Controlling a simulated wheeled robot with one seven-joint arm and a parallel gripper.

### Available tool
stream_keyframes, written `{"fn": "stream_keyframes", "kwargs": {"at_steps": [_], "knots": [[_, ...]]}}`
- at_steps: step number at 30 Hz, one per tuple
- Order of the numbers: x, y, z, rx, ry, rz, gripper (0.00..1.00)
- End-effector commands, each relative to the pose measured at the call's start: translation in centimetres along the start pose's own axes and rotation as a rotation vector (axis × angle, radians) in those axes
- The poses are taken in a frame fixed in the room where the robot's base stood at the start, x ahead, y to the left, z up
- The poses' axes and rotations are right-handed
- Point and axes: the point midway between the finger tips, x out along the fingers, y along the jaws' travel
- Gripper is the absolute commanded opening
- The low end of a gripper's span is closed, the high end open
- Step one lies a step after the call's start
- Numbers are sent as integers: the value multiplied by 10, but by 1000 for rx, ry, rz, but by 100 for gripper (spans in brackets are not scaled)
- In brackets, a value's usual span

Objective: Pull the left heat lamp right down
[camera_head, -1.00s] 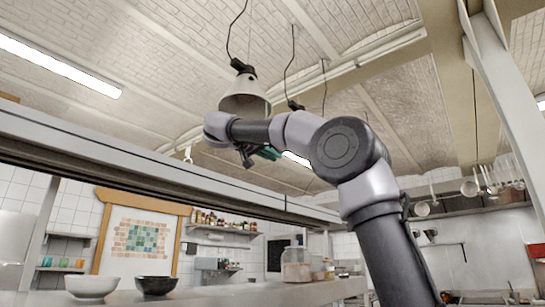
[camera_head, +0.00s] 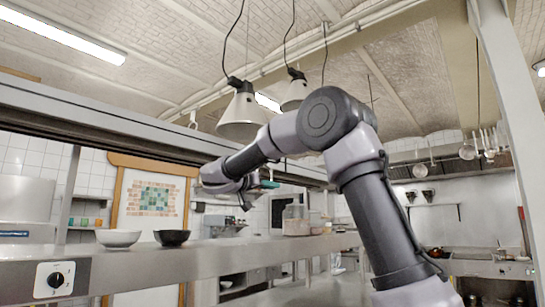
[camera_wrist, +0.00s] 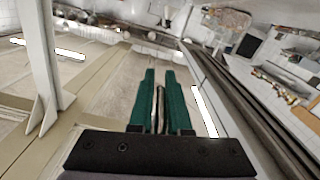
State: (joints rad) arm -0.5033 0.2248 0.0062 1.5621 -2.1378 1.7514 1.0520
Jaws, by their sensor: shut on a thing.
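The left heat lamp (camera_head: 241,118) is a pale grey cone with a black top, hanging on a black cord in the head view. My gripper (camera_head: 268,184), with green fingers, is below and a little right of its rim, with a visible gap in the picture. In the wrist view the green fingers (camera_wrist: 160,100) are close together with a thin pale strip (camera_wrist: 160,108) between them. I cannot tell whether this strip belongs to the lamp. A second heat lamp (camera_head: 296,92) hangs to the right, partly behind my arm.
A white bowl (camera_head: 118,238) and a black bowl (camera_head: 172,238) stand on the counter (camera_head: 205,262) below, near a glass jar (camera_head: 295,220). A steel post (camera_head: 510,120) stands at the right.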

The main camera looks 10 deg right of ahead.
Motion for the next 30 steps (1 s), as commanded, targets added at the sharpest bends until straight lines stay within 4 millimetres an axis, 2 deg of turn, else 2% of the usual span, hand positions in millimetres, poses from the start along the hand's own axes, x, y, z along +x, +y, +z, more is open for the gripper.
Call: {"fn": "stream_keyframes", "kwargs": {"at_steps": [1,18,24,30], "knots": [[-1,-5,22,-12,-2,-2,0],[-1,-44,222,-12,-2,-1,0],[-1,-56,281,-9,-1,-1,0],[-1,-64,322,-6,0,-1,0]]}}
